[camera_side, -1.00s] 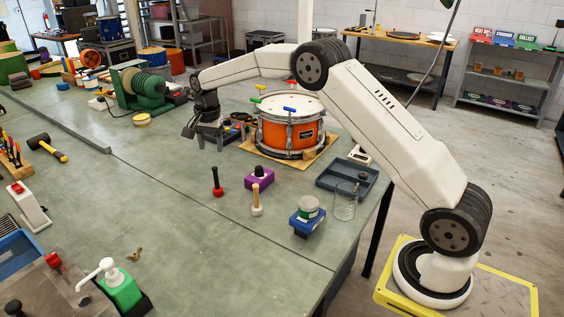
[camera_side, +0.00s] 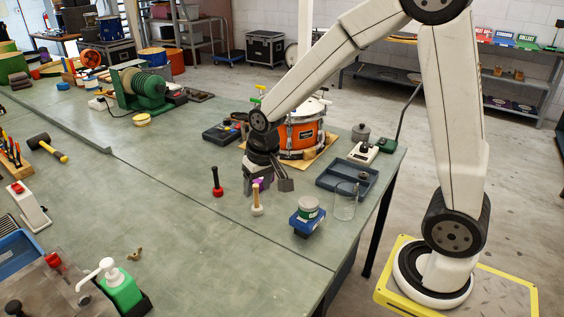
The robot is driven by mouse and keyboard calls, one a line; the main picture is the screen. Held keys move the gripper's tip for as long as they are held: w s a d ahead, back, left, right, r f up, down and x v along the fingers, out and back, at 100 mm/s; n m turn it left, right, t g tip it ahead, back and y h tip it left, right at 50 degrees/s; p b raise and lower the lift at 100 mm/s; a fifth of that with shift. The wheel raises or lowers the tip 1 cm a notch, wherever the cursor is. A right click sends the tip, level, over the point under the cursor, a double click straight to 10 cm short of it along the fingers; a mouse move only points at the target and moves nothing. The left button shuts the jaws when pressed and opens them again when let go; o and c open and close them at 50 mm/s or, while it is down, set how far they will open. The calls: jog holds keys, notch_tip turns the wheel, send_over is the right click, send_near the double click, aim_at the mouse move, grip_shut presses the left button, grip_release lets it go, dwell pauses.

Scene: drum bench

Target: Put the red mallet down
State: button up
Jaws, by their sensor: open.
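The red mallet (camera_side: 216,180) stands upright on the bench, left of my gripper and apart from it. My gripper (camera_side: 262,190) points down and is open, over the purple block (camera_side: 259,184). The fingers and wrist hide most of the block, so I cannot tell whether they touch it. A pale wooden mallet (camera_side: 257,199) stands upright just in front of my gripper.
An orange drum (camera_side: 300,137) on a wooden board stands behind my gripper. A jar on a blue block (camera_side: 307,217), a clear beaker (camera_side: 345,203) and a dark tray (camera_side: 340,181) stand to the right. The bench left of the red mallet is clear.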

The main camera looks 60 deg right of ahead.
jog(key=s+a+f+n, duration=0.1)
jog(key=s+f+n, duration=0.1)
jog(key=s, duration=0.8)
jog(key=shift+s+a+n, duration=0.2)
jog(key=shift+s+n, duration=0.2)
jog(key=shift+n, duration=0.4)
jog(key=shift+f, duration=0.1)
